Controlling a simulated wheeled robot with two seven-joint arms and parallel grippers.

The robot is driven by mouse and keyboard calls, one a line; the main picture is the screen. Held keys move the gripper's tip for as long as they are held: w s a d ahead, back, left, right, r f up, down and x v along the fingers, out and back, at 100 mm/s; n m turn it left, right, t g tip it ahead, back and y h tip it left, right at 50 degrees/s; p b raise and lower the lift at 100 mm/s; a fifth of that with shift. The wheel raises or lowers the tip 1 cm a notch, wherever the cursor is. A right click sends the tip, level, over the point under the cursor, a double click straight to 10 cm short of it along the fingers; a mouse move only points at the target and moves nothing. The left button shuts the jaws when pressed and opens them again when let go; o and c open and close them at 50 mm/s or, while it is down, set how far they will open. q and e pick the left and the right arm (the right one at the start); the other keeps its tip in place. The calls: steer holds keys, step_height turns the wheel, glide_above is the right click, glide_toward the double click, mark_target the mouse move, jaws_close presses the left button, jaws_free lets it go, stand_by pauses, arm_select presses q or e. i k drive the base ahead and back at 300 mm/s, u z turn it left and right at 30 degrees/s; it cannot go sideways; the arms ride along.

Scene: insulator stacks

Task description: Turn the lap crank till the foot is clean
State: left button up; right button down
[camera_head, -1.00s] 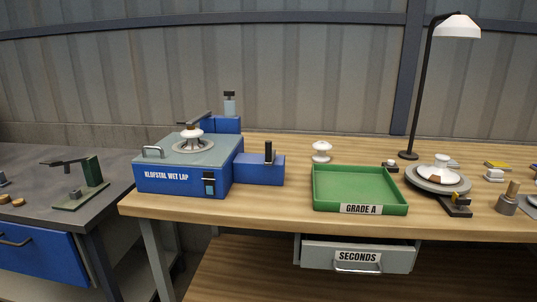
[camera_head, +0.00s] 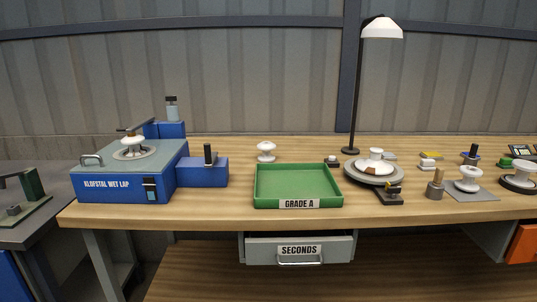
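The blue wet lap machine (camera_head: 125,185) stands at the left end of the wooden bench. A white insulator (camera_head: 133,140) sits on the lap's round plate (camera_head: 146,154), under a dark arm (camera_head: 140,129). A blue side box (camera_head: 205,173) with an upright dark handle (camera_head: 208,154) adjoins the machine on its right; this looks like the crank. The foot of the insulator faces down on the plate and is hidden. Neither of my grippers shows.
An empty green GRADE A tray (camera_head: 299,181) stands mid-bench, above the grey SECONDS drawer (camera_head: 265,252). A white insulator (camera_head: 266,151) stands behind the tray. A lamp (camera_head: 355,90), a turntable (camera_head: 350,174) with white pieces and another insulator (camera_head: 467,180) are to the right.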

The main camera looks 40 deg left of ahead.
mark_target(210, 157)
steer(key=z, duration=0.1)
steer(key=k, duration=0.3)
steer(key=u, duration=0.8)
